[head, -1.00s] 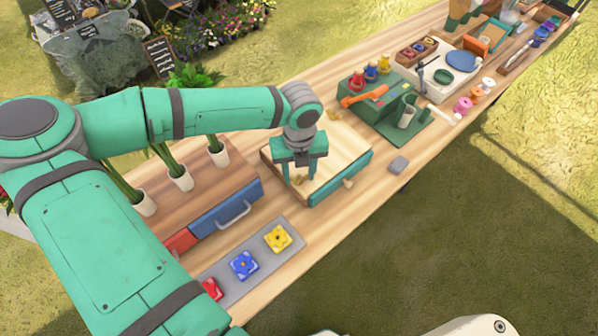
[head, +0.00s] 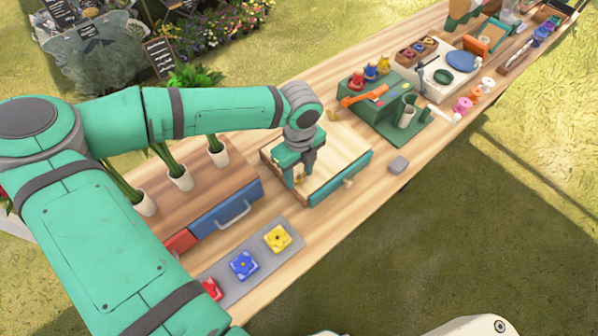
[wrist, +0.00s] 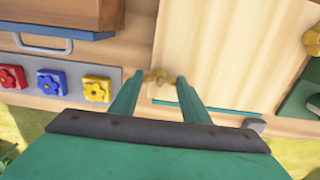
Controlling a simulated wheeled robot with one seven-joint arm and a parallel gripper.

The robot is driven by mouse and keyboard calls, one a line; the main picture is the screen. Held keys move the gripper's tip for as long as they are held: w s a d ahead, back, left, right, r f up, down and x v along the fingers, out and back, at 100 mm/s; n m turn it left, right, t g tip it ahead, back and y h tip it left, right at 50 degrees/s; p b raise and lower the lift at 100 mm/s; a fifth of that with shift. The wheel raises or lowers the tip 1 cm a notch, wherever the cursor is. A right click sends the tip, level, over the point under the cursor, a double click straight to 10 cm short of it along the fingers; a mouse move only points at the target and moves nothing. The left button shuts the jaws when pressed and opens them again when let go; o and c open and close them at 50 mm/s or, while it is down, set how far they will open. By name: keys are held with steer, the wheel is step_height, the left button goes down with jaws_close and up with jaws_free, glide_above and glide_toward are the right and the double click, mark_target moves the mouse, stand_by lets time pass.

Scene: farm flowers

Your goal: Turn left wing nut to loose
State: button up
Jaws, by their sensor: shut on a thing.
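The wooden press board (head: 335,150) with a teal front edge lies on the long table. A brass-coloured wing nut (wrist: 157,76) is at its left edge in the wrist view, between the fingers of my gripper (wrist: 156,82). My gripper (head: 299,173) points down over that nut in the head view and is shut on it. The fingers partly hide the nut in the head view. A second wing nut (wrist: 313,40) sits at the board's far side in the wrist view, and shows in the head view (head: 333,115).
A grey strip (head: 250,265) with red, blue and yellow flower blocks lies in front. A wooden box with a blue drawer (head: 226,208) stands left of the press. A green stand (head: 385,115) and a small grey block (head: 398,165) are to the right.

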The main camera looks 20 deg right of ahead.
mark_target(299, 177)
stand_by(0.3)
steer(key=o, duration=1)
steer(key=shift+o, duration=0.2)
step_height(299, 177, up, 11)
steer(key=shift+f, duration=0.15)
